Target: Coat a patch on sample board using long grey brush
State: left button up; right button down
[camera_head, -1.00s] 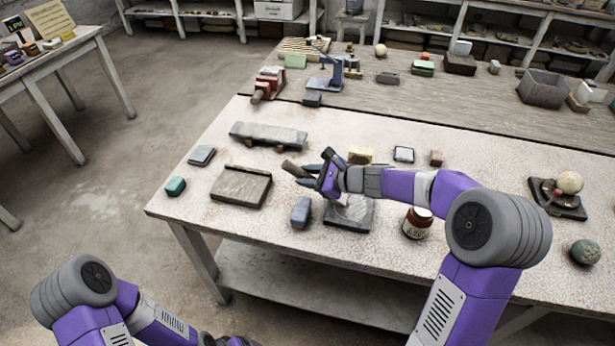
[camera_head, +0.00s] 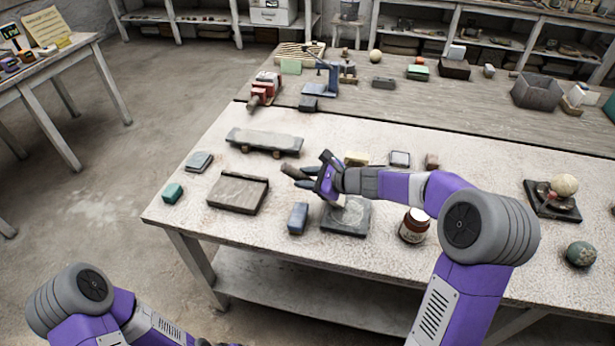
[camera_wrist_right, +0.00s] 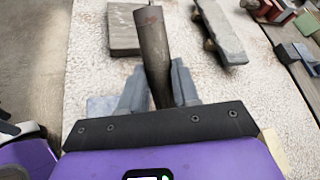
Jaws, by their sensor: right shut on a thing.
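My right gripper (camera_head: 312,177) is shut on the long grey brush (camera_head: 294,172), above the middle of the near table. The brush's grey-brown handle sticks out past the fingers to the left. It also shows between the fingers in the right wrist view (camera_wrist_right: 152,50). The brush's other end is mostly hidden by the gripper, above a dark square slab (camera_head: 345,219) with a pale patch. A flat grey-brown board (camera_head: 238,193) with a raised far edge lies left of the gripper. I cannot tell for certain which is the sample board.
A blue block (camera_head: 298,218) stands just left of the dark slab, and a brown jar (camera_head: 414,225) to its right. A long grey slab on feet (camera_head: 264,141) lies farther back.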

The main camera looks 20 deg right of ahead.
jog(key=shift+s+a+b, duration=0.35)
jog(key=shift+s, duration=0.25)
jog(key=shift+s+a+b, duration=0.3)
jog(key=shift+s+a, duration=0.05)
jog(key=shift+s, duration=0.2)
jog(key=shift+w+d+p, duration=0.4)
jog(key=shift+w, duration=0.2)
jog(key=shift+w+d+f+p, duration=0.1)
jog(key=shift+w+d+p, duration=0.3)
jog(key=shift+w, duration=0.25)
jog(key=shift+w+d+p, duration=0.3)
jog(key=shift+w+d, duration=0.1)
jog(key=shift+w, duration=0.25)
jog(key=shift+s+a+r, duration=0.6)
jog(key=shift+s+r, duration=0.15)
jog(key=shift+s, duration=0.2)
jog(key=shift+r+p, duration=1)
jog(key=shift+r, duration=0.3)
